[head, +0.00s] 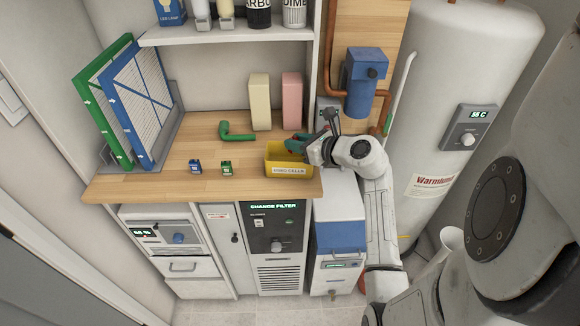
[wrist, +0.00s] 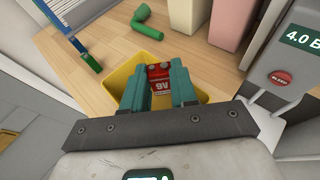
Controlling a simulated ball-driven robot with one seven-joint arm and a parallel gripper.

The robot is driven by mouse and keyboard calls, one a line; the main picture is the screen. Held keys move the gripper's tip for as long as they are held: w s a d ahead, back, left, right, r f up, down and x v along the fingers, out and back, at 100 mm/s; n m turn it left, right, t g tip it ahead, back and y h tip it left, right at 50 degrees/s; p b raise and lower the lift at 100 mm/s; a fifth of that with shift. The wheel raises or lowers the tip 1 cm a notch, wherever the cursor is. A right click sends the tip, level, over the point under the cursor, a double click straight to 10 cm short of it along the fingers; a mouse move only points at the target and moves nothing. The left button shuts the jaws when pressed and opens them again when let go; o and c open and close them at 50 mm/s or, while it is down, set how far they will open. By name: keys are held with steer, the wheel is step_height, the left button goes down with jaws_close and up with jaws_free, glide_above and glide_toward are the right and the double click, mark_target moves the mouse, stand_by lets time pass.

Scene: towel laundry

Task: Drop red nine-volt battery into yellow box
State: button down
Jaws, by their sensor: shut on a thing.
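The red nine-volt battery (wrist: 160,80) shows in the wrist view between the two green fingers of my gripper (wrist: 161,88). My gripper is shut on it. The yellow box (head: 288,167), labelled for used cells, stands near the front right of the wooden counter. In the head view my gripper (head: 298,146) is over the box from the right. In the wrist view the yellow box (wrist: 118,77) lies behind and around the fingers, with the battery above its opening. The battery is hard to make out in the head view.
A blue battery (head: 195,167) and a green battery (head: 226,168) stand on the counter left of the box. A green pipe elbow (head: 237,132), a cream block (head: 260,100) and a pink block (head: 292,98) are behind. Filters (head: 140,105) lean at the left.

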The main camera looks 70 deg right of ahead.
steer(key=c, duration=0.8)
jaws_free()
steer(key=shift+s, duration=0.1)
steer(key=b+v, duration=0.1)
steer(key=v, duration=0.9)
steer(key=shift+s+a+b, duration=0.25)
steer(key=shift+s+b, duration=0.05)
steer(key=shift+w+r, duration=0.1)
steer(key=shift+r, duration=0.05)
